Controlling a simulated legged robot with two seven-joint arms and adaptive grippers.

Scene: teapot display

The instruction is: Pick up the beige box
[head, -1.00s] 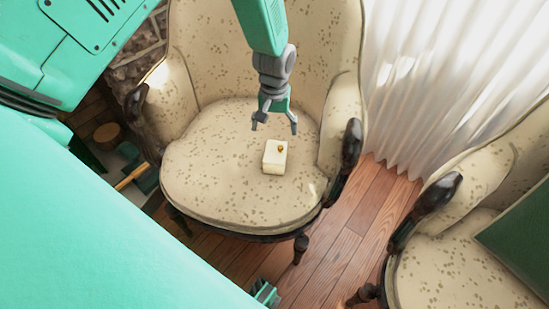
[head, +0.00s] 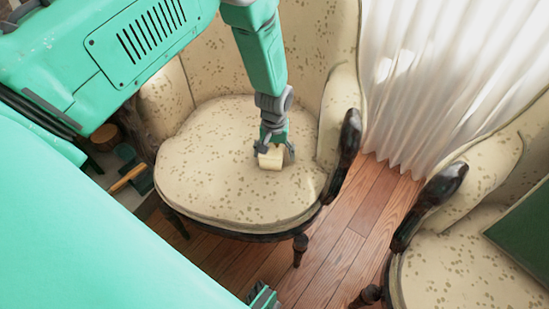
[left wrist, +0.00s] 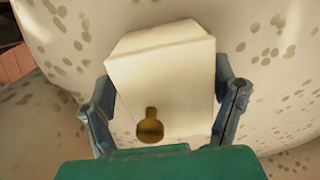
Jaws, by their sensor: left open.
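The beige box (head: 271,159) is a small cream block on the seat of the speckled armchair (head: 215,190). My left gripper (head: 275,152) is open and lowered over the box, one finger on each side. In the left wrist view the right finger is close to the box and a small gap shows at the left finger; contact is unclear. The gripper partly hides the box in the head view.
The chair's dark wooden arm end (head: 347,140) and padded armrest are right of the gripper, and its backrest rises behind. A second armchair (head: 455,255) stands at right. A white curtain (head: 440,70) hangs behind. Bare seat surrounds the box.

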